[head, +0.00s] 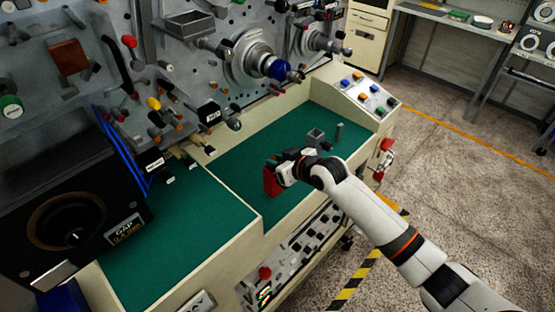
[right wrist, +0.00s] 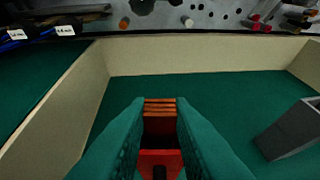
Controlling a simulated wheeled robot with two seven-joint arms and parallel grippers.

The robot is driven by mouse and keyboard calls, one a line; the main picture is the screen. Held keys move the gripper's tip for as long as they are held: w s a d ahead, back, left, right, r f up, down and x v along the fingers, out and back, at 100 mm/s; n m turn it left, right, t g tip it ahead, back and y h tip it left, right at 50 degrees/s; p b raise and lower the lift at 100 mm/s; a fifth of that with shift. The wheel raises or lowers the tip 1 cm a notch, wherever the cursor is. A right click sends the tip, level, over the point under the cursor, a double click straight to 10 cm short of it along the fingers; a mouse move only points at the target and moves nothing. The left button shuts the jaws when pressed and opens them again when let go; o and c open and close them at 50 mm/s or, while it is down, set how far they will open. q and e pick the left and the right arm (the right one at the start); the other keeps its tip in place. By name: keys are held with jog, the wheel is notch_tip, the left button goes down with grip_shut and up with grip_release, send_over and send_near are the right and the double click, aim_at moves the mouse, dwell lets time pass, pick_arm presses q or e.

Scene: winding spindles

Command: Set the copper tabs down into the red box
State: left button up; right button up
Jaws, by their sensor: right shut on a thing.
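My right gripper (head: 273,163) is low over the front part of the green bench top in the head view. In the right wrist view its two dark teal fingers (right wrist: 160,104) are shut on the copper tabs (right wrist: 160,111), a small stack of flat orange-brown strips at the fingertips. The red box (head: 271,183) shows just below the gripper in the head view. It also shows between the fingers in the right wrist view (right wrist: 146,163), where the fingers hide its sides. I cannot tell whether the tabs touch it. My left gripper is not in view.
A grey open container (head: 315,138) and a small grey post (head: 339,132) stand on the green mat (head: 245,165) beyond the gripper. A sloped button panel (head: 365,95) is at the right end. The machine face with spindles and knobs rises behind. The mat's left part is clear.

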jog(key=shift+f, duration=0.1)
jog(key=o, duration=0.8)
jog(key=shift+o, duration=0.2)
jog(key=b+v, duration=0.2)
jog(key=v, duration=1)
